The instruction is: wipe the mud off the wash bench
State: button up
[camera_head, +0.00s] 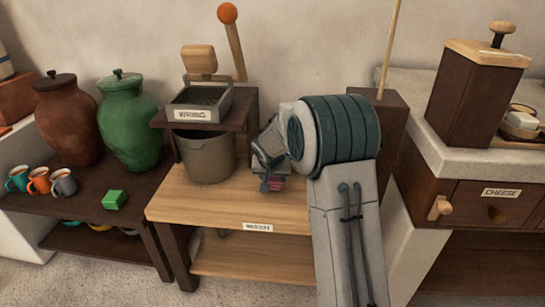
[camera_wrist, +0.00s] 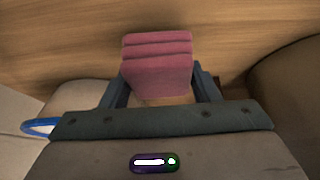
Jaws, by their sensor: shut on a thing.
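The wash bench (camera_head: 185,203) is a light wooden bench with dark legs, a lower shelf and a small label on its front edge. My gripper (camera_head: 272,184) is over the right part of its top. It is shut on a pink ridged cloth or sponge (camera_wrist: 157,66), which also shows as a small pink patch in the head view (camera_head: 275,184). In the wrist view, bare wood grain of the bench (camera_wrist: 60,45) shows behind the pink thing; I cannot tell whether they touch. I see no mud on the visible top; my arm hides its right part.
A grey-brown bucket (camera_head: 207,158) stands on the bench's back left, beneath a dark raised shelf (camera_head: 240,118) with a labelled tray (camera_head: 200,103). A dark table (camera_head: 90,218) at left holds jars, mugs and a green block (camera_head: 115,200). A cheese drawer (camera_head: 490,200) is at right.

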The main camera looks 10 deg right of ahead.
jog(key=shift+r+p, duration=1.8)
jog(key=shift+r, duration=1.15)
